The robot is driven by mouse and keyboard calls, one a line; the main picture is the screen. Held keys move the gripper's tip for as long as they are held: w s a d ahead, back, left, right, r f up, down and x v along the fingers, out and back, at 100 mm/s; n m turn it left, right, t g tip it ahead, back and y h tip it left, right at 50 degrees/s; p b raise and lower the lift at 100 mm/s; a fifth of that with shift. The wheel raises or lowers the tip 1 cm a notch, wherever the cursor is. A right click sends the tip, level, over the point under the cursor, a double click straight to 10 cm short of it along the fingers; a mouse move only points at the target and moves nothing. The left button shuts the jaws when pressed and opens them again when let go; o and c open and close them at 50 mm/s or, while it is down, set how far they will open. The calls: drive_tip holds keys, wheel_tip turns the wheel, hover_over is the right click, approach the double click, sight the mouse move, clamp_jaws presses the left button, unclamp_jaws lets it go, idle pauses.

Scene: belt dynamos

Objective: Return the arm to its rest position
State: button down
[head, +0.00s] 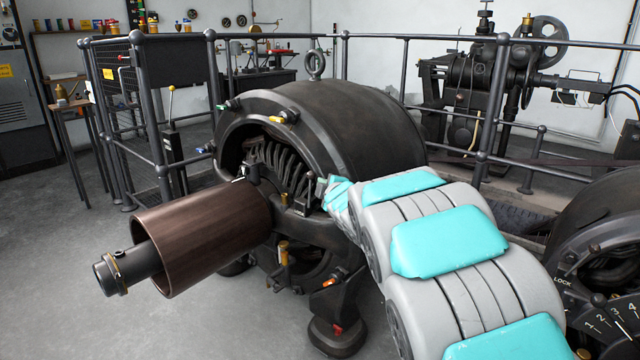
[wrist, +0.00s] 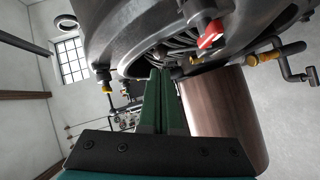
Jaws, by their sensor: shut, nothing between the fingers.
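My arm (head: 440,240), grey with turquoise pads, reaches from the lower right of the head view to the front of the dark dynamo (head: 340,120). Its far end lies by the dynamo's open face, close to the coils; I cannot make out the fingers there. In the wrist view my gripper (wrist: 160,74) shows as two green fingers side by side, shut and empty. I cannot tell whether the tips touch anything.
A brown drum (head: 205,235) on a shaft sticks out left of the dynamo; it shows right of my fingers in the wrist view (wrist: 225,120). A red-handled fitting (wrist: 211,35) is close above. Railings (head: 400,40) stand behind. A dial machine (head: 610,270) is at right.

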drive_tip(key=s+d+f+m+g+h+p, duration=0.1)
drive_tip(key=s+d+f+m+g+h, duration=0.1)
drive_tip(key=s+d+m, duration=0.4)
drive_tip(key=s+d+f+m+g+h, duration=0.1)
drive_tip(key=s+d+f+g+h, duration=0.15)
drive_tip(key=s+d, duration=0.6)
drive_tip(key=s+d+f+m+g+h+p, duration=0.15)
drive_tip(key=s+d+m, duration=0.3)
drive_tip(key=s, duration=0.45)
drive_tip(key=s+f+m+g, duration=0.1)
drive_tip(key=s+m+g, duration=0.1)
drive_tip(key=s, duration=0.9)
drive_tip(key=s+f+m+g, duration=0.2)
drive_tip(key=s+g, duration=0.3)
drive_tip(key=s, duration=0.7)
drive_tip(key=s+f+m+g+y, duration=0.1)
drive_tip(key=s+f+m+g, duration=0.1)
drive_tip(key=s, duration=1)
drive_tip(key=shift+a+f+m+g, duration=0.25)
drive_tip(key=shift+m+g, duration=0.1)
drive_tip(key=shift+g, duration=0.45)
drive_tip(key=shift+s, duration=0.1)
